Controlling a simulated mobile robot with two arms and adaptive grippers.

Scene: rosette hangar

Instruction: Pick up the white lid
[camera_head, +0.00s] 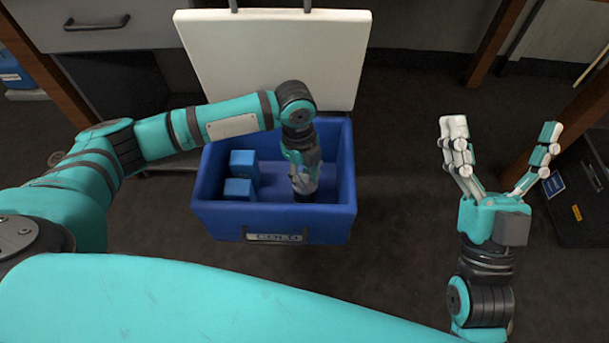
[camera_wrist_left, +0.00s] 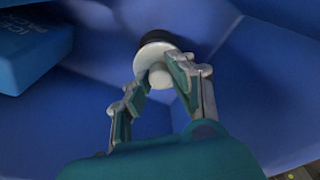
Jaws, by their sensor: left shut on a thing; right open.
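A small round white piece with a raised knob, which looks like the white lid (camera_wrist_left: 150,57), is in the left wrist view, inside the blue cooler box (camera_head: 218,219). A dark round part (camera_wrist_left: 160,38) shows just behind it. My left gripper (camera_head: 304,182) reaches down into the right half of the box. In the left wrist view its fingers (camera_wrist_left: 160,79) are shut on the knob from both sides. In the head view the gripper hides most of the white piece. My right gripper (camera_head: 503,165) is open and empty, to the right of the box.
Two blue ice packs (camera_head: 240,189) stand in the box's left half; one also shows in the left wrist view (camera_wrist_left: 30,52). The box's large white cover (camera_head: 275,58) stands open behind it. A black case (camera_head: 584,199) is at the far right. Dark floor between box and right gripper is clear.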

